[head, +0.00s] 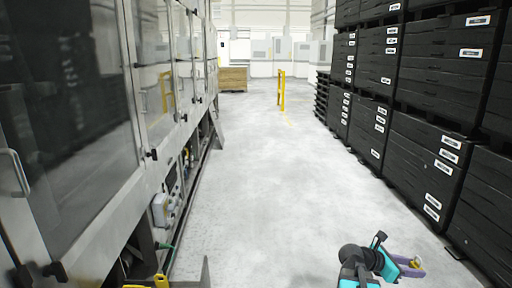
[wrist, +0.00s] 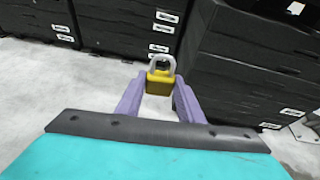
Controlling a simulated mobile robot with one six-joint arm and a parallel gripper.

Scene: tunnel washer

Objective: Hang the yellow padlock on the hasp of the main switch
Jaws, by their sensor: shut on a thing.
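The yellow padlock (wrist: 158,82) with a grey shackle is between the purple fingers of my gripper (wrist: 159,88). Its shackle points away from the gripper and is clear of the fingers. In the head view my gripper (head: 414,265) is at the lower right, over the aisle floor, with the padlock a small yellow spot in it. A small light grey box (head: 162,210) sits low on the machine at the left; it may be the main switch. It is too small for me to make out a hasp. The gripper is well apart from it.
The washer (head: 80,120) with glass doors lines the left side. Stacked black crates (head: 425,125) line the right, near my gripper. The grey floor between is clear. A yellow post (head: 281,90) and a wooden crate (head: 233,79) stand farther back.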

